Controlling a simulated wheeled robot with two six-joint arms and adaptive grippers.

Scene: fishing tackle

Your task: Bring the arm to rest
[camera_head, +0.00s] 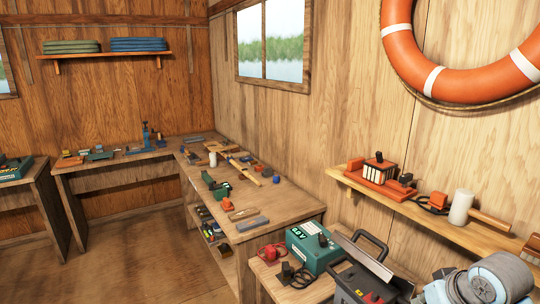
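Grey and pale-blue rounded arm links, which look like part of my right arm, show at the bottom right corner. They are in front of the near bench and below the wall shelf. No gripper fingers show in this view, so I cannot see whether either gripper holds anything. Nothing of my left arm is in view.
A green box (313,249) and a black toolbox (365,284) stand close by the arm links. A wall shelf (425,213) above holds an orange rack (380,178) and a white-headed mallet (461,206). A long workbench (285,207) runs along the wall. Open floor (130,262) lies left.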

